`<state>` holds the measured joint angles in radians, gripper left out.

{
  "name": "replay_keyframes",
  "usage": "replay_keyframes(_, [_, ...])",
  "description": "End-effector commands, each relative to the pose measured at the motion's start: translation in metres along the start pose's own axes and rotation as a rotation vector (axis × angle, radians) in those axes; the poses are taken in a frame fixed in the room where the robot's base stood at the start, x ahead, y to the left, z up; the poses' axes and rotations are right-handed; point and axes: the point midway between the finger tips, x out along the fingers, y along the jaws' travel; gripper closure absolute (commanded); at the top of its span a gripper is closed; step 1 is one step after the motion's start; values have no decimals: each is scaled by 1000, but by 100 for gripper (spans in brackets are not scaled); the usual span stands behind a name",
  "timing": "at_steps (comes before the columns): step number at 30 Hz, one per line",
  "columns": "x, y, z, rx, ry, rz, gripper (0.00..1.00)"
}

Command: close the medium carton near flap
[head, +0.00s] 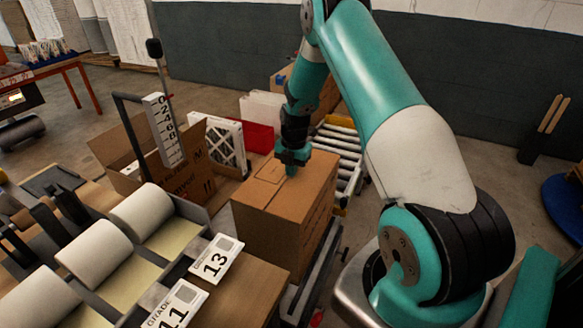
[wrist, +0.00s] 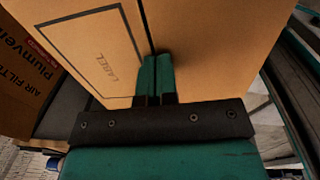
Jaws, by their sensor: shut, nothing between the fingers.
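The medium carton (head: 262,230), a brown box, stands below my arm in the head view. Its top looks flat, with an outlined label area. In the wrist view the carton top (wrist: 215,50) fills much of the picture. A dark seam runs between a panel marked LABEL (wrist: 100,60) and a plain panel, and both look level. My gripper (head: 291,170) points down at the top, with its fingers shut and empty. In the wrist view its fingertips (wrist: 155,62) are at the seam, touching or just above it; I cannot tell which.
An open carton (head: 187,181) stands to the left, with a pleated white filter (head: 228,143) beside it. A height gauge (head: 164,130) rises in front of it. Bins with white rolls (head: 142,211) and grade cards (head: 216,257) lie at the lower left. A roller conveyor (head: 340,145) is behind.

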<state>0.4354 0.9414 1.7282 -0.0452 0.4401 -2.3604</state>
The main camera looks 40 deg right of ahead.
Motion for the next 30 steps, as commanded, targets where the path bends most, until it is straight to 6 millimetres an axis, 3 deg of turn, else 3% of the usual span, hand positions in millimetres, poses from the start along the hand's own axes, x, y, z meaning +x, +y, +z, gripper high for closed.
replay_keyframes(5, [-16, 3, -1, -3, -2, 2, 100])
replay_keyframes(21, [-121, 14, -6, -12, -2, 3, 100])
replay_keyframes(30, [-139, 14, -6, -12, 0, 1, 100])
